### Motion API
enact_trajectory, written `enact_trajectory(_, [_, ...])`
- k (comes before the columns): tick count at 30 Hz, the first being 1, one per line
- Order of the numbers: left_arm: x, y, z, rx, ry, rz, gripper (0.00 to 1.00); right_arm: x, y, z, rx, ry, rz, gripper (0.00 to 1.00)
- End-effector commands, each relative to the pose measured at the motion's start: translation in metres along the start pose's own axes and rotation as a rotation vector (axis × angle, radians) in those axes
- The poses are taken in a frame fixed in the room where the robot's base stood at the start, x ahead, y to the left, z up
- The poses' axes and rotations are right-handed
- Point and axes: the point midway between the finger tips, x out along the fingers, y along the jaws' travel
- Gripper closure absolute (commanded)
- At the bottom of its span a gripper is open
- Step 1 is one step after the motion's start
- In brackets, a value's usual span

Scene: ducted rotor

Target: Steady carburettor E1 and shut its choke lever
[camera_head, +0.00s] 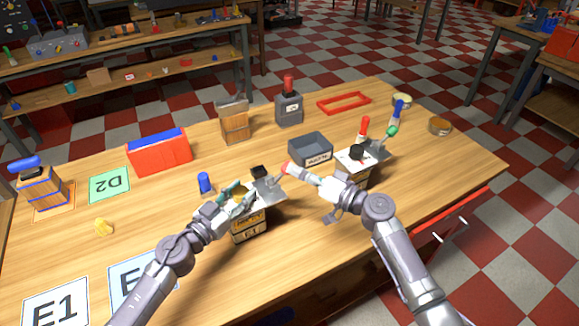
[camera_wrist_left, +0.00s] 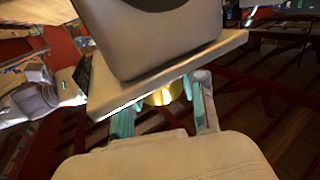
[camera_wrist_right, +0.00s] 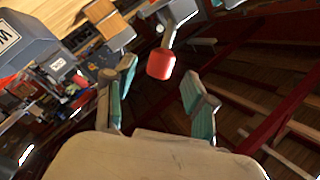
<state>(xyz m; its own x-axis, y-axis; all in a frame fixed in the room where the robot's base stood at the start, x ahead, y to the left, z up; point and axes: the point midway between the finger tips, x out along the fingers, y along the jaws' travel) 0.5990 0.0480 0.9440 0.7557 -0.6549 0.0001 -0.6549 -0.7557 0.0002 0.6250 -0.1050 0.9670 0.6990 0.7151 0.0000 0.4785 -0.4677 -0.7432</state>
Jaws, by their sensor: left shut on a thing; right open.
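Carburettor E1 (camera_head: 250,228) stands on the table as a wooden block marked E1 with a grey metal top plate (camera_head: 268,190). My left gripper (camera_head: 238,195) is shut at its upper part; the left wrist view shows a brass piece (camera_wrist_left: 165,94) between the fingers, below a grey body. A red-tipped lever (camera_head: 285,167) sticks out at the upper right of E1. My right gripper (camera_head: 299,172) is open beside it. In the right wrist view the red knob (camera_wrist_right: 160,63) appears between the open fingertips; contact cannot be told.
A second similar unit (camera_head: 355,158) with red and green levers stands close behind my right arm. The table's front right is clear.

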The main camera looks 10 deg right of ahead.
Motion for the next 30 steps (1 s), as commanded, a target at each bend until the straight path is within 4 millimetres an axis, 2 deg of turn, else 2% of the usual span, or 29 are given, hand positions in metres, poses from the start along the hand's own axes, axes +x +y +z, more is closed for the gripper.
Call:
enact_trajectory(3, [0.000, 0.000, 0.000, 0.000, 0.000, 0.000, 1.00, 0.019, 0.000, -0.001, 0.000, 0.001, 0.000, 0.45])
enact_trajectory(7, [0.000, 0.000, 0.000, 0.000, 0.000, 0.000, 1.00, 0.031, 0.000, 0.000, 0.001, 0.000, 0.000, 0.45])
enact_trajectory(18, [0.000, 0.000, 0.000, 0.000, 0.000, -0.001, 1.00, 0.036, 0.000, 0.000, 0.000, 0.000, 0.001, 0.45])
enact_trajectory(28, [0.000, 0.000, 0.000, 0.000, 0.000, 0.000, 1.00, 0.035, 0.000, 0.000, 0.000, 0.000, 0.001, 1.00])
enact_trajectory(30, [0.000, 0.000, 0.000, 0.000, 0.000, 0.000, 1.00, 0.035, 0.000, 0.000, 0.000, 0.000, 0.001, 1.00])
